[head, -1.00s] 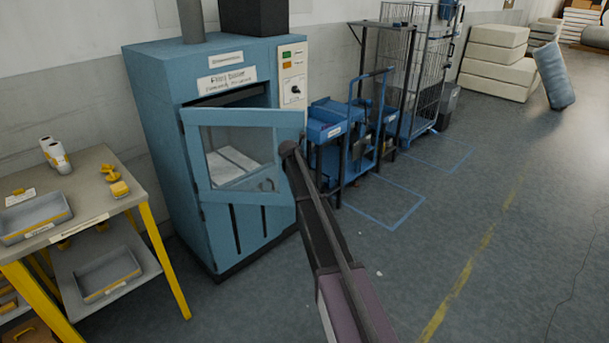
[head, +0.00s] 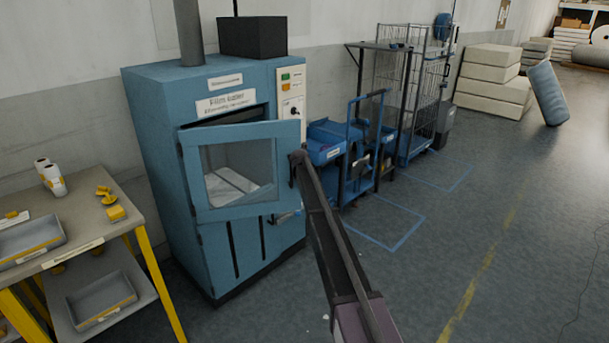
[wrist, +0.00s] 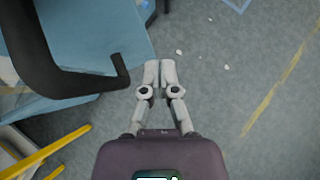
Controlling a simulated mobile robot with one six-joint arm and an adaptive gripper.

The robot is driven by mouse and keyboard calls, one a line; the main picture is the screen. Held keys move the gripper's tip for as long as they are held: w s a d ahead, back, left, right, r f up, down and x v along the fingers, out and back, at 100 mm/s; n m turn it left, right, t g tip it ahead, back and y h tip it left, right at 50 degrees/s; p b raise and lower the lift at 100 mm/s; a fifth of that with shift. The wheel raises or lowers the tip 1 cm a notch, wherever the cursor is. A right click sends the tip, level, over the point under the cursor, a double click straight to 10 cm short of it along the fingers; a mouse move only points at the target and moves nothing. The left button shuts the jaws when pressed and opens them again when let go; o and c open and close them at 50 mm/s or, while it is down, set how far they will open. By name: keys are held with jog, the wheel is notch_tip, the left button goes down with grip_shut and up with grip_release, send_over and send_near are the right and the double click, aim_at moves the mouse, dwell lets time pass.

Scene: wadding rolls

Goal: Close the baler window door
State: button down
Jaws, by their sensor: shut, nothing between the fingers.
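The baler window door (head: 189,175) is a blue frame around a clear pane on the front of the blue baler (head: 160,150). It stands ajar, hinged at the left, with a dark gap above its top edge. My arm's dark link crosses the head view and hides part of the door's right edge. In the wrist view my gripper (wrist: 160,72) is shut and empty, its pale fingertips together over the floor. A black curved bar (wrist: 70,80), seemingly a handle, is just left of the fingers, apart from them. In the head view a small pale part below the door may be the fingers.
A workbench (head: 82,222) with yellow legs stands left of the baler, carrying trays and small rolls. A blue cart (head: 335,150) and a wire cage trolley (head: 425,95) stand to the right. The floor (head: 440,240) at right is open.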

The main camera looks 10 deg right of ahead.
jog(key=shift+a, duration=0.2)
jog(key=shift+s, duration=0.2)
jog(key=s+d+r+p, duration=0.1)
jog(key=s+r+p, duration=0.6)
jog(key=s, duration=0.3)
jog(key=shift+s+d, duration=0.25)
jog(key=shift+s, duration=0.05)
dwell(0.5)
